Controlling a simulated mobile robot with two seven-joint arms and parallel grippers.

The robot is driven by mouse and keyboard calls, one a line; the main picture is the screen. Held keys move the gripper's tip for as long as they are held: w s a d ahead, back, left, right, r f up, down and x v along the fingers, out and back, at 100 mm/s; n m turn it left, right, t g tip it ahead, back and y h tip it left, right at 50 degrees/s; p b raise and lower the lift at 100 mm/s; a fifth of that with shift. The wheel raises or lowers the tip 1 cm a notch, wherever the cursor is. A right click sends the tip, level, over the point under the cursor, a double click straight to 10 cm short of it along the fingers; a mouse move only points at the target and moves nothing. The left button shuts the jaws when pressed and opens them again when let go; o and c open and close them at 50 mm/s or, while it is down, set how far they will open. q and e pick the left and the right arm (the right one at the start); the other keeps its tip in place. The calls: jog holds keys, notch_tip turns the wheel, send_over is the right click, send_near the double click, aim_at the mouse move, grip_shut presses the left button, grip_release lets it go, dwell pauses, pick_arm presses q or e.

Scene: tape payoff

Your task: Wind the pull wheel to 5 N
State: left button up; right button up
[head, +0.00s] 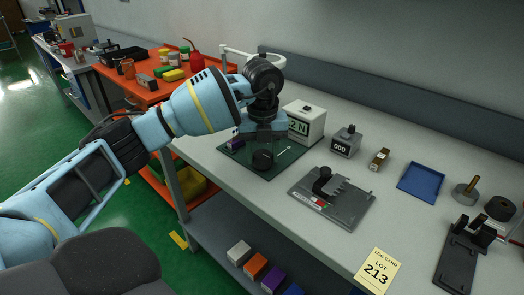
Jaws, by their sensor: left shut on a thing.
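My left gripper (262,146) points down over the dark green mat and is shut on the pull wheel (262,161), a small dark round part. The fingers hide much of the wheel's top. Just behind it stands a white box (311,113) with a display. The display shows a 2 and an N; the gripper covers its left part, so I cannot tell the full reading. My right gripper is not in view.
A grey plate fixture (345,207), a counter reading 000 (346,141), a brown block (379,159) and a blue tray (420,183) stand to the right on the pale bench. A lot card (379,273) lies at the front. An orange bench (122,92) stands behind left.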

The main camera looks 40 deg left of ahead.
pick_arm(q)
jog(key=m+p, duration=0.2)
jog(key=m, duration=0.1)
jog(key=shift+r, duration=0.2)
jog(key=m+p, duration=0.1)
jog(key=m, duration=0.2)
jog(key=shift+f+m+p, duration=0.1)
jog(key=shift+m+p, duration=0.4)
jog(key=shift+m, duration=0.5)
jog(key=shift+f+m, duration=0.1)
jog(key=shift+m, duration=0.3)
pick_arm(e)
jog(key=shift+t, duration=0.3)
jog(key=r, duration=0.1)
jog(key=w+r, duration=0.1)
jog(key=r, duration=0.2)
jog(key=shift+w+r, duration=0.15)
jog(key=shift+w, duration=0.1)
pick_arm(q)
jog(key=o, duration=1)
